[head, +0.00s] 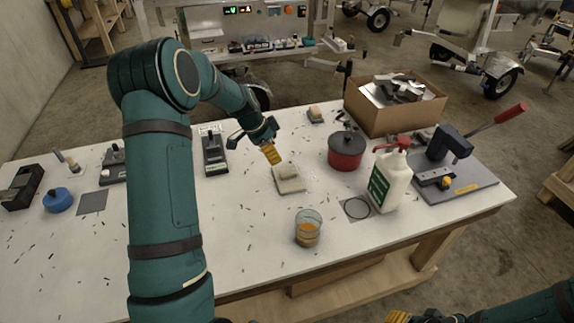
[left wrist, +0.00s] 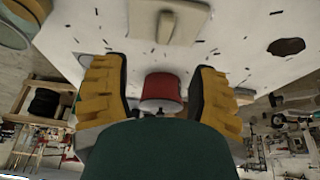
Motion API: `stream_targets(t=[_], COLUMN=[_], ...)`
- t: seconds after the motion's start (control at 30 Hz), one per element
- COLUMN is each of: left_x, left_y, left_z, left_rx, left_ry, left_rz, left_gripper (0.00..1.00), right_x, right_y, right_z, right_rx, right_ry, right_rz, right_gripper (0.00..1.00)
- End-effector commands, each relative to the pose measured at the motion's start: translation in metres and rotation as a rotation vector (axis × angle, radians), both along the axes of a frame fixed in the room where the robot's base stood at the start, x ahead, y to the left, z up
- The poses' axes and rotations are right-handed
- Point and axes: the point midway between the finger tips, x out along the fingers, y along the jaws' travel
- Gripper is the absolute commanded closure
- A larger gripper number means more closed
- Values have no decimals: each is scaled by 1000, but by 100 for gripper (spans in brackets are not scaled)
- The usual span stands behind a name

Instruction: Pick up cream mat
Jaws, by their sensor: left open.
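The cream mat (head: 291,188) lies flat near the middle of the white table, with a small cream block (head: 289,171) on it. In the left wrist view the mat (left wrist: 142,20) is at the top edge, partly cut off. My left gripper (head: 272,155) is open and empty, just above and behind the mat, its yellow fingertips apart from it. In the left wrist view the two yellow fingers (left wrist: 160,92) stand wide apart, with nothing held between them. My right gripper (head: 402,317) shows only in part at the bottom edge of the head view.
A red pot (head: 346,153) stands right of the mat. A glass with orange contents (head: 308,231) stands in front. A white bottle (head: 390,185), a cardboard box (head: 393,115) and a lever press (head: 445,160) are further right. Dark shavings lie scattered on the table (head: 250,235).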

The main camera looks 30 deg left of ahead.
Motion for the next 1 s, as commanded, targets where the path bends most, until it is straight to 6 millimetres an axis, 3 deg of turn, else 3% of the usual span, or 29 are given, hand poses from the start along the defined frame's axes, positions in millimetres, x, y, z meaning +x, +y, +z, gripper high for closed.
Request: stream_targets(t=[0.17,0.5,0.87,1.0], left_x=[1,18,27,34], left_y=[1,-14,-22,-28], left_z=[-1,-56,-84,-103], left_rx=[1,0,1,1], left_ry=[-2,-1,-2,-1], left_rz=[-7,-7,-8,-8], left_gripper=[40,40,40,40], right_x=[0,0,0,0], right_y=[0,0,0,0], right_z=[1,-1,-1,1], right_rx=[-1,-1,-1,-1], right_ry=[1,1,1,1], right_rz=[-1,-1,-1,-1], right_gripper=[53,53,53,53])
